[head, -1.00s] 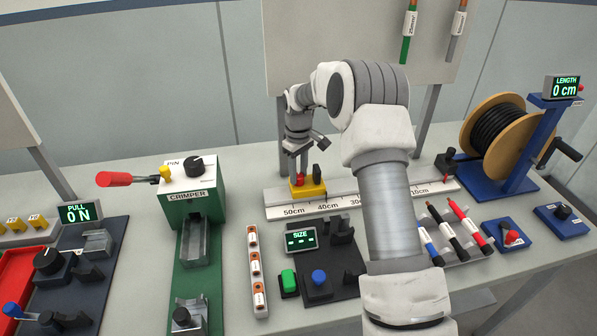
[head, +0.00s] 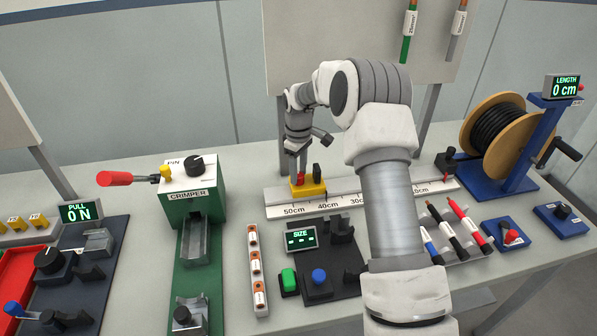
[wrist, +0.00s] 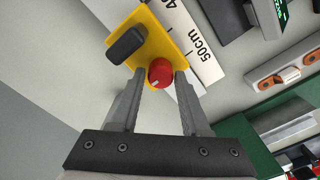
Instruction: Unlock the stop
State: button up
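The stop is a yellow block (head: 310,190) on the white measuring rail, near the 40–50 cm marks. In the wrist view the yellow plate (wrist: 171,43) carries a red knob (wrist: 160,72) with a pale mark and a black handle (wrist: 126,45). My gripper (wrist: 160,75) is open, with its two fingers on either side of the red knob. A gap shows between the knob and each finger. In the head view my gripper (head: 299,170) points down over the knob, which it partly hides.
The measuring rail (head: 275,196) runs along the back of the bench. The green crimper (head: 190,192) stands to the left. The size gauge (head: 301,239) and a holder with orange-ended pieces (head: 256,270) lie in front. A cable reel (head: 497,127) is at the right.

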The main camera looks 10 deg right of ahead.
jog(key=shift+o, duration=1.4)
notch_tip(320, 180, up, 17)
jog(key=shift+r+p, duration=0.2)
jog(key=shift+p, duration=0.15)
